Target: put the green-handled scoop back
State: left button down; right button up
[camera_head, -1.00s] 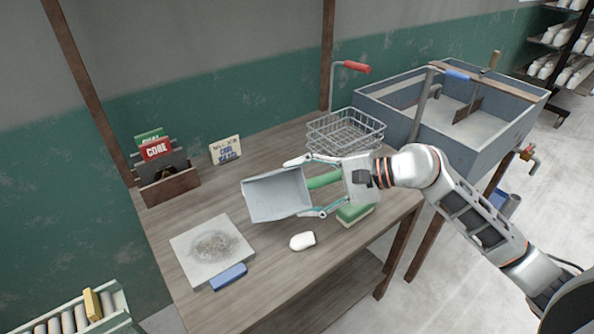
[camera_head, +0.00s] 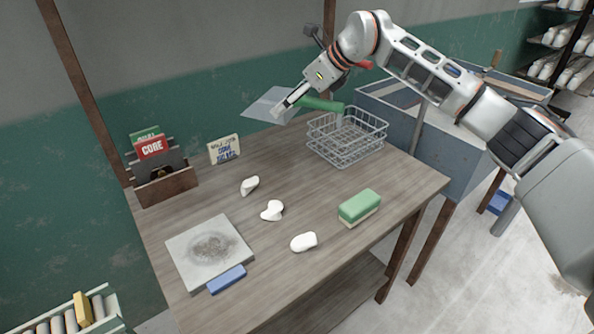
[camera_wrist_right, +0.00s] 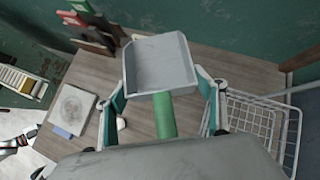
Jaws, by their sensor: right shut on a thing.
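The scoop has a grey pan (camera_head: 268,104) and a green handle (camera_head: 320,104). It is held in the air above the back of the table, left of and higher than the wire basket. My right gripper (camera_head: 291,101) is shut on the scoop. In the right wrist view, the pan (camera_wrist_right: 160,62) lies ahead of the gripper (camera_wrist_right: 163,103), with the green handle (camera_wrist_right: 165,116) between its fingers. The pan looks empty there. My left gripper is not in view.
The wire basket (camera_head: 346,138) stands at the table's back right, before the grey sink (camera_head: 400,120). White pieces (camera_head: 272,210), a green sponge (camera_head: 359,206), a grey slab (camera_head: 208,252), a blue block (camera_head: 227,279), a card (camera_head: 225,149) and a wooden holder (camera_head: 168,186) are on the table (camera_head: 330,190).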

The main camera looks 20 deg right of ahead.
jog(key=shift+w+d+r+m, duration=0.4)
jog(key=shift+d+r+m, duration=0.1)
jog(key=shift+d+r, duration=0.1)
jog(key=shift+w+d, duration=0.15)
notch_tip(320, 180, down, 19)
jog(key=shift+f+b, duration=0.1)
jog(key=shift+b, duration=1)
jog(key=shift+f, duration=0.25)
jog(key=shift+r, duration=0.15)
jog(key=shift+f, duration=0.2)
jog(key=o, duration=1.3)
